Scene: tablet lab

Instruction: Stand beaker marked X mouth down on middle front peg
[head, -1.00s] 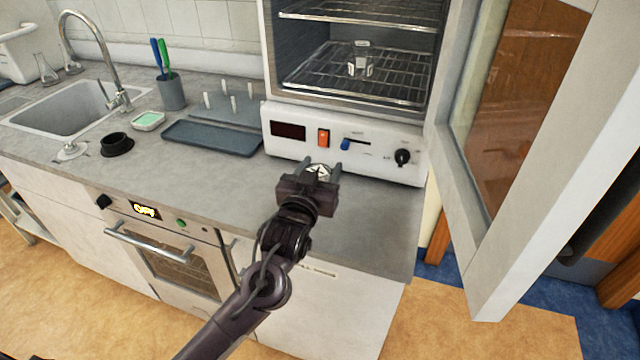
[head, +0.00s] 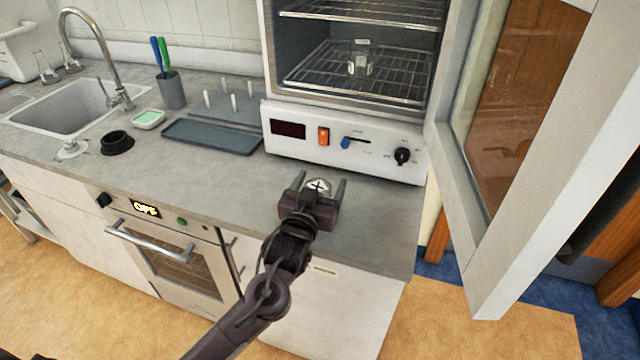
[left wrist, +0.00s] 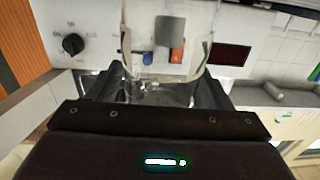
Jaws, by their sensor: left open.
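My left gripper (head: 314,186) is open above the counter, in front of the white oven's control panel. A glass beaker with a white, dark-crossed face (head: 318,187) shows between its fingers. In the left wrist view the clear beaker (left wrist: 135,45) fills the space between the jaws, with a grey patch on its wall; I cannot tell if the fingers touch it. The grey peg board (head: 240,112) stands at the back of the counter, left of the oven, with several white upright pegs (head: 233,103); these look bare. My right gripper is not in view.
Another glass beaker (head: 359,64) stands on the open oven's lower wire shelf (head: 400,88). The oven door (head: 475,215) hangs open at right. A dark tray (head: 212,137) lies before the pegs. A brush cup (head: 171,93), black ring (head: 117,143) and sink stand left. The front counter is clear.

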